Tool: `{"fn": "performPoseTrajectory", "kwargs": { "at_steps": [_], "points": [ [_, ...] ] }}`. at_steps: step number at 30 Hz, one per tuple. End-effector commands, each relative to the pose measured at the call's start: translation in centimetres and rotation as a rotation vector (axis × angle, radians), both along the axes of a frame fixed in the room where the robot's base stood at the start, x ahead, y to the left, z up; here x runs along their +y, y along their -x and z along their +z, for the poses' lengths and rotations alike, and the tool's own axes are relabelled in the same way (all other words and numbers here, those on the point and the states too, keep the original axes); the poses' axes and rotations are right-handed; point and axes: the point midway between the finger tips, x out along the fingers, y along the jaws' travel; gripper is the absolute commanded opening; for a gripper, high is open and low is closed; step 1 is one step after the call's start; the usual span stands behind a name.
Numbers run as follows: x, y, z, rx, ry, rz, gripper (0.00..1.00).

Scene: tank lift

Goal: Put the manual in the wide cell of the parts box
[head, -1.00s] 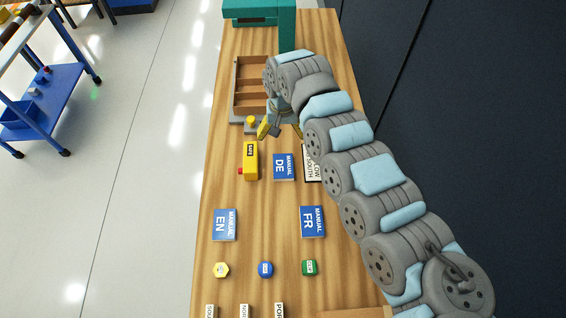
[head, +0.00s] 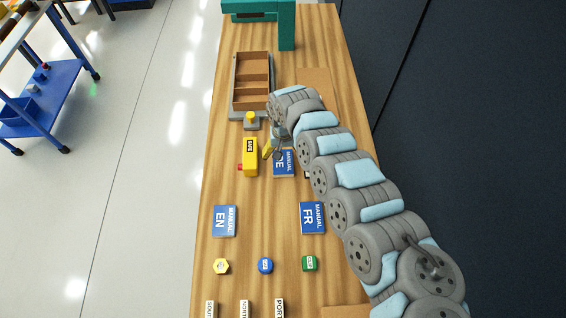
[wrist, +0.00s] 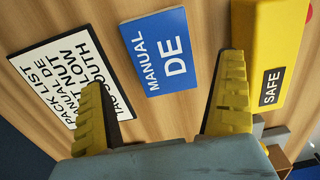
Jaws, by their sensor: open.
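The blue manual DE (head: 284,163) lies flat on the wooden table, partly hidden by my gripper (head: 274,153). In the wrist view the manual DE (wrist: 160,52) lies ahead of and between my two yellow fingers, which are spread open and empty. Manual EN (head: 224,221) and manual FR (head: 312,217) lie nearer the camera. The open brown parts box (head: 235,80) stands farther along the table, with several cells divided across its length; the far cell looks widest. A white pack list (wrist: 62,78) lies left of manual DE in the wrist view, partly covered by a finger.
A yellow block marked SAFE (head: 250,157) lies close beside manual DE. A grey piece with a yellow knob (head: 251,119) stands between it and the box. A teal frame (head: 287,28) stands at the far end.

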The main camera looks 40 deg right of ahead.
Motion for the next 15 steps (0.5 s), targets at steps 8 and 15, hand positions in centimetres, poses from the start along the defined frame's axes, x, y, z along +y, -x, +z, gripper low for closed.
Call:
{"fn": "performPoseTrajectory", "kwargs": {
  "at_steps": [8, 15],
  "points": [
    [0.4, -0.3, -3.4, 0.002, -0.003, 0.003, 1.00],
    [0.2, -0.2, -5.0, 0.003, -0.001, 0.000, 1.00]
  ]
}}
